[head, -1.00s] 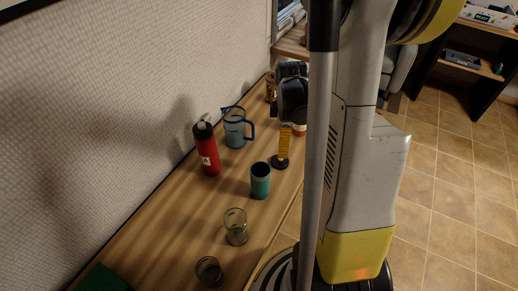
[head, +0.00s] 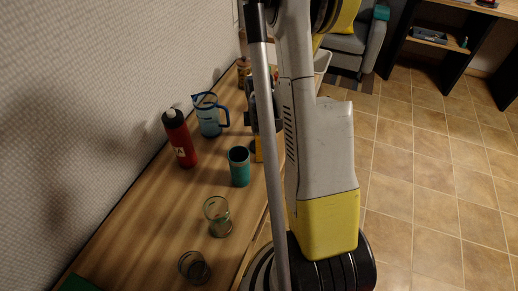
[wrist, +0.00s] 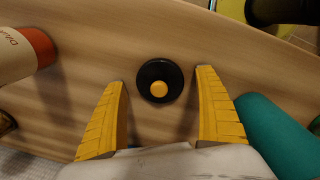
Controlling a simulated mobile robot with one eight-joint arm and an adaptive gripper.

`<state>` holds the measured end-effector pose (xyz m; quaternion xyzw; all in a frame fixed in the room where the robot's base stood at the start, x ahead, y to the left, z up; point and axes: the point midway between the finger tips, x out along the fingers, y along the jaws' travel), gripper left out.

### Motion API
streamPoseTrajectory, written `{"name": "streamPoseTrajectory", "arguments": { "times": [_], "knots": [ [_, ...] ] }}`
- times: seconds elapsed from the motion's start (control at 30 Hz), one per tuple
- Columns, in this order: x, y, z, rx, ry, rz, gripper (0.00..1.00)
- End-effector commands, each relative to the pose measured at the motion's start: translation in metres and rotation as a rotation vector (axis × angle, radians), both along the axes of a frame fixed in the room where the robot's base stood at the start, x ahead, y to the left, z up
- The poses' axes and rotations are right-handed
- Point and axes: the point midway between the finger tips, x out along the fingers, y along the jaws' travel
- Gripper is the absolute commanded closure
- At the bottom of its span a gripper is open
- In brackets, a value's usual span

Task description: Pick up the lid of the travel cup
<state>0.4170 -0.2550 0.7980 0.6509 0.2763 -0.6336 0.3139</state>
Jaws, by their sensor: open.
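The lid is a round black disc with a yellow button (wrist: 158,90), lying on the wooden table in the wrist view. My gripper (wrist: 162,78) is open, with one yellow finger on each side of the lid and gaps between. Its height above the table is hard to judge. The teal cup (head: 239,168) stands upright and open-topped on the table; in the wrist view a teal cup (wrist: 275,130) shows beside the right finger. In the head view my column and arm hide most of the gripper, and I cannot make out the lid.
A red bottle (head: 179,140), a blue pitcher (head: 208,115) and two clear glasses (head: 217,217) (head: 195,267) stand on the table (head: 130,225). A white container with an orange-red end (wrist: 25,50) is left of the fingers. The wall borders the table's left side.

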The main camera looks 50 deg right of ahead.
Motion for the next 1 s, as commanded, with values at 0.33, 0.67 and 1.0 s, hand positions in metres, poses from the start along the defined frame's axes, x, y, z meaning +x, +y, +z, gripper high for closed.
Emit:
{"name": "streamPoseTrajectory", "arguments": {
  "times": [0.33, 0.67, 1.0],
  "knots": [
    [0.000, 0.000, 0.002, 0.000, 0.000, 0.000, 0.68],
    [0.000, 0.000, 0.004, 0.000, 0.000, 0.000, 0.68],
    [-0.002, -0.002, 0.051, 0.000, 0.000, -0.001, 0.68]
  ]
}}
